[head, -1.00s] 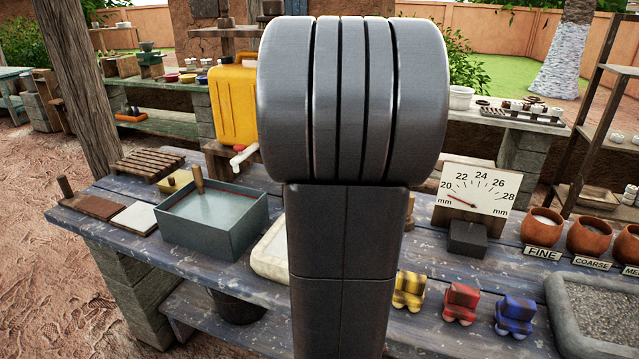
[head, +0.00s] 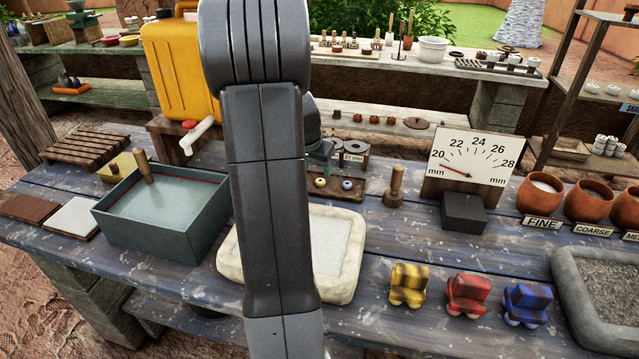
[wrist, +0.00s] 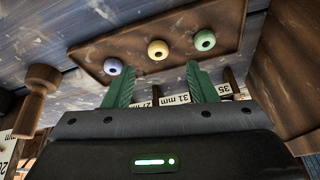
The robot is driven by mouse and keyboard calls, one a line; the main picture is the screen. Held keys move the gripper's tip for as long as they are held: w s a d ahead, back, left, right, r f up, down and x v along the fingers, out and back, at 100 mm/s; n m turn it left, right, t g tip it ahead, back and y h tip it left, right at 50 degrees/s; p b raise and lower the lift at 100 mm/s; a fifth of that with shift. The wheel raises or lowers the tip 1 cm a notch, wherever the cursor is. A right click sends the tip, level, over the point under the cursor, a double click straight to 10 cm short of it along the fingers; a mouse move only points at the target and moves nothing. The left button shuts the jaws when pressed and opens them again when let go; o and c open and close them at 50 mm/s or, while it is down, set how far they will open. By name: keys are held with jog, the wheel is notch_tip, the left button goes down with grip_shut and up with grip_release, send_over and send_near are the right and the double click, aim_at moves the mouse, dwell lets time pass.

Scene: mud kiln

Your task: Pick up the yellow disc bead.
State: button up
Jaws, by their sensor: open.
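The yellow disc bead (wrist: 158,48) lies in the middle of a wooden tray (wrist: 133,41) in the wrist view, hole facing the camera. A blue bead (wrist: 113,66) and a green bead (wrist: 204,40) lie on either side of it. My gripper (wrist: 158,82) has two green fingers spread apart with nothing between them. The yellow bead is beyond the fingertips, roughly centred between them in the picture. In the head view the yellow bead (head: 320,182) and the blue bead (head: 346,185) show just right of my arm; the green bead does not show there.
Labelled ring gauges (head: 354,150) stand behind the tray. A wooden peg tool (head: 396,188) and the dial gauge (head: 473,165) are to its right. A pale stone basin (head: 342,262) lies in front, partly hidden by my arm. A grey-blue water box (head: 150,243) is left.

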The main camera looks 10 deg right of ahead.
aim_at(319, 183)
jog(key=shift+x, duration=2.9)
jog(key=shift+s, duration=0.2)
jog(key=c, duration=1.1)
jog(key=shift+o, duration=0.2)
